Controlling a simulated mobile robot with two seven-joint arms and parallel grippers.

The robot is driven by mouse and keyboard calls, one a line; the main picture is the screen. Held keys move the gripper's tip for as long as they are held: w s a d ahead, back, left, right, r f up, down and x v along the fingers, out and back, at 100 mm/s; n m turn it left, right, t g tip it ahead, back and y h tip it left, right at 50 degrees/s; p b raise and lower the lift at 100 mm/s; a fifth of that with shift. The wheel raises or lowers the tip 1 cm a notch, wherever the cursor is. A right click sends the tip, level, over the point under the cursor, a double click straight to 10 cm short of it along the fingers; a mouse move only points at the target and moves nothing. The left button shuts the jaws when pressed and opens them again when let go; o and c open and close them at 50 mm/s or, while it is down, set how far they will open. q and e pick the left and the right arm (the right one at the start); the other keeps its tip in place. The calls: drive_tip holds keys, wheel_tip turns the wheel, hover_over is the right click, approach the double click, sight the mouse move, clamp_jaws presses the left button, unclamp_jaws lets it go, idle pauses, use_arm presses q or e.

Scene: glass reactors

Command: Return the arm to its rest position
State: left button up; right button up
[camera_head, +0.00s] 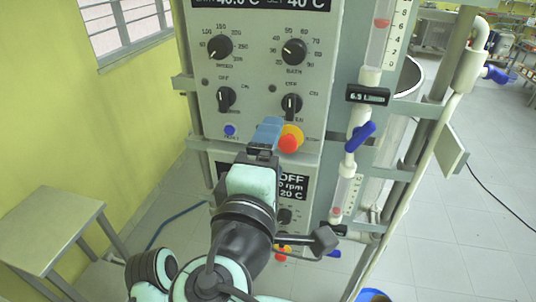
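My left arm comes in from the bottom left, with dark and pale green links. Its gripper (268,132) has blue fingers that show as one block, seen from behind. I cannot tell whether they are open or shut. The fingertips are in front of the grey control panel (258,65), just left of a red button with a yellow collar (290,139). I cannot tell whether they touch the panel. No held object shows. The arm hides part of the lower panel and its display. My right gripper is not in view.
Black knobs (226,97) sit above the gripper. To the right stand flow tubes with a blue valve handle (360,136) and metal frame posts. A small table (50,228) stands at left by the yellow wall. Grey floor at right is mostly open.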

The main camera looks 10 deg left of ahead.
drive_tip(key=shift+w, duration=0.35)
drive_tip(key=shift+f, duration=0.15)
